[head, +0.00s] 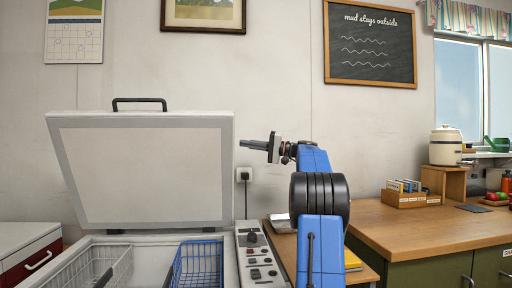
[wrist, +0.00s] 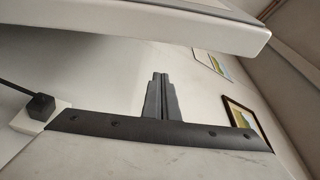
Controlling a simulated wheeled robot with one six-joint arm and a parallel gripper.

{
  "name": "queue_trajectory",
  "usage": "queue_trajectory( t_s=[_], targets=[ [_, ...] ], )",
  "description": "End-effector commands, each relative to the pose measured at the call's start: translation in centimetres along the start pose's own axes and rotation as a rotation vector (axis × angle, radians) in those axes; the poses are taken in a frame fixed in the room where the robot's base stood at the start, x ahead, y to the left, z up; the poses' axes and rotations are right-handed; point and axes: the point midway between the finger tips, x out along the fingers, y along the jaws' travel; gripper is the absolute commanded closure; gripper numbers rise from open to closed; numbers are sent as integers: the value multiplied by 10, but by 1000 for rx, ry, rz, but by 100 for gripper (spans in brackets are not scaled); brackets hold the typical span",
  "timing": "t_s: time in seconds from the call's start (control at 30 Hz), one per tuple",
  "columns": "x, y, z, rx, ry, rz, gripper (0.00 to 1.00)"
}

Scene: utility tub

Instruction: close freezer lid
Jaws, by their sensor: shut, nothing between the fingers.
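The freezer lid (head: 145,172) is a white panel with a grey border. It stands raised and tilted back over the open chest freezer (head: 150,247), with a black handle (head: 139,102) on its top edge. In the wrist view the lid (wrist: 180,22) crosses the top of the picture. My gripper (head: 243,144) is to the right of the lid, near its right edge, pointing left. Whether it touches the lid cannot be told in the head view. In the wrist view my gripper (wrist: 160,76) shows its fingers together with nothing between them, apart from the lid edge.
A wire basket (head: 95,268) and a blue basket (head: 197,264) sit inside the freezer. A control panel (head: 258,258) is at its right. A wall socket with a plug (head: 244,174) is behind. A wooden counter (head: 430,226) stands at the right.

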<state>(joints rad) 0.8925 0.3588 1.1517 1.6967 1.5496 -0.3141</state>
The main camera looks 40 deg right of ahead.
Motion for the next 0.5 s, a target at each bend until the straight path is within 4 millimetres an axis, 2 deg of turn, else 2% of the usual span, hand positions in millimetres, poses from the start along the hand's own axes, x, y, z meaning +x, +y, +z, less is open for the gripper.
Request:
queue_trajectory(
  t_s=[0.23, 0.5],
  targets=[
    [36, 0, 0, 0, -1, 0, 100],
    [24, 0, 26, 0, 1, 1, 100]
  ],
)
